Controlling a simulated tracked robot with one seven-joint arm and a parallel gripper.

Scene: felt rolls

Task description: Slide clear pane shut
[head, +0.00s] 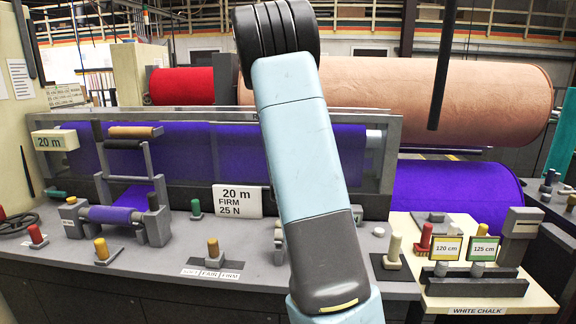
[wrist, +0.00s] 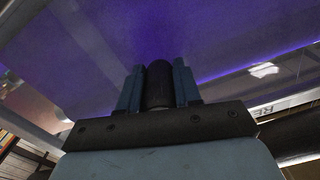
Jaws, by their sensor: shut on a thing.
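The clear pane (head: 200,145) stands in a grey frame (head: 390,125) in front of a purple felt roll (head: 85,140). In the wrist view the pane (wrist: 75,65) fills much of the picture, with purple felt showing through it. My gripper (wrist: 158,82) has its two blue-grey fingers on either side of a dark rounded handle (wrist: 159,88) and is shut on it. The handle appears to sit against the pane. In the head view my pale blue arm crosses the middle of the frame and hides the gripper, the handle and part of the pane.
A cream board (head: 475,290) with "120 cm" and "125 cm" tags lies at the right. Red (head: 182,86) and peach (head: 480,90) rolls lie behind.

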